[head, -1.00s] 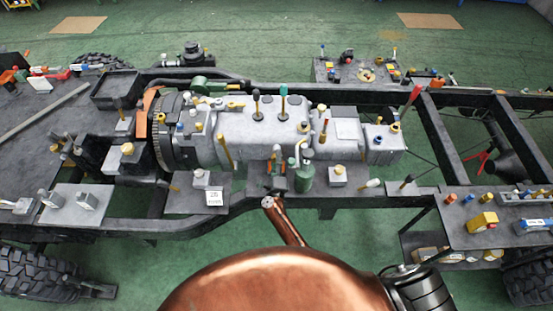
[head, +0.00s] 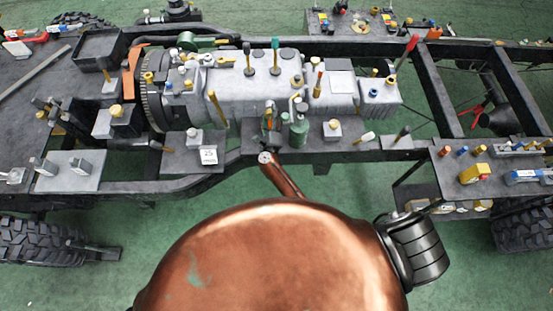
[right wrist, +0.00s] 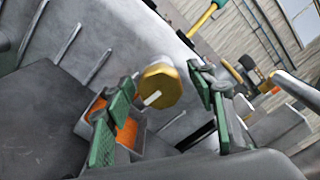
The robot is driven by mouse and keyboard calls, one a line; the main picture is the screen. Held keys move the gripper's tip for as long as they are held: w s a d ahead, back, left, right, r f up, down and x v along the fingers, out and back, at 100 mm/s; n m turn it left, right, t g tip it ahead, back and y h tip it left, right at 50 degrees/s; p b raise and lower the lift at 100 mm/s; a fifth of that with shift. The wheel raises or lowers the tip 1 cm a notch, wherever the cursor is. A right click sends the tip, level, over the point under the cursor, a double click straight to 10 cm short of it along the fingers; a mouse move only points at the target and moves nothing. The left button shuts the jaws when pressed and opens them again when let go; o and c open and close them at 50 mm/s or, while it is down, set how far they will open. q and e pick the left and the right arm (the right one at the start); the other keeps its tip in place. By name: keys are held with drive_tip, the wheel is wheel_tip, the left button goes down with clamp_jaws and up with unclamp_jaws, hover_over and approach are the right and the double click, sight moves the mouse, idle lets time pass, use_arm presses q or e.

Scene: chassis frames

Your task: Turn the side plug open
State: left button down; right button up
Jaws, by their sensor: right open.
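The side plug (right wrist: 163,90) is a brass-coloured hex head on the grey housing wall in the right wrist view. My right gripper (right wrist: 165,82) is open, with one green-padded finger on each side of the plug. A gap shows on both sides; I cannot tell how deep the fingers reach. In the head view my right gripper (head: 269,120) is small, at the near side of the grey gearbox housing (head: 225,100). The plug cannot be made out there. My left gripper is not in view.
A green bottle (head: 299,131) stands close to the right of my right gripper in the head view. A white numbered card (head: 209,155) and a small gold-topped block (head: 333,129) sit on nearby plates. The dark chassis rail (head: 350,155) runs along the near side.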

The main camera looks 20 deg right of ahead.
drive_tip(key=m+b, duration=0.3)
drive_tip(key=m, duration=0.1)
drive_tip(key=m+b, duration=0.3)
drive_tip(key=m, duration=0.1)
drive_tip(key=m+b, duration=0.2)
drive_tip(key=m, duration=0.2)
drive_tip(key=shift+d+f+b, duration=0.1)
drive_tip(key=shift+f+b, duration=0.15)
drive_tip(key=shift+b, duration=0.15)
drive_tip(key=m+b, duration=0.2)
drive_tip(key=shift+r+m, duration=0.1)
drive_tip(key=shift+m, duration=0.3)
drive_tip(key=s+a+r+n+t+y, duration=0.1)
drive_tip(key=s+a+n+y, duration=0.3)
drive_tip(key=n, duration=0.4)
drive_tip(key=s+a+r+n+t+y, duration=0.2)
drive_tip(key=s+n+y, duration=0.35)
drive_tip(key=n, duration=0.35)
drive_tip(key=s+d+f+n+g, duration=0.1)
drive_tip(key=s+f+n+g, duration=0.2)
drive_tip(key=f, duration=0.5)
drive_tip(key=s+d+f+n+g, duration=0.1)
drive_tip(key=s+f+n+g, duration=0.2)
drive_tip(key=s+f+n, duration=0.2)
drive_tip(key=s+d+f+n+g+y, duration=0.1)
drive_tip(key=s+f+n+g, duration=0.1)
drive_tip(key=f+n, duration=0.7)
drive_tip(key=shift+s+f+g, duration=0.4)
drive_tip(key=shift+s+f, duration=0.5)
drive_tip(key=shift+f, duration=0.05)
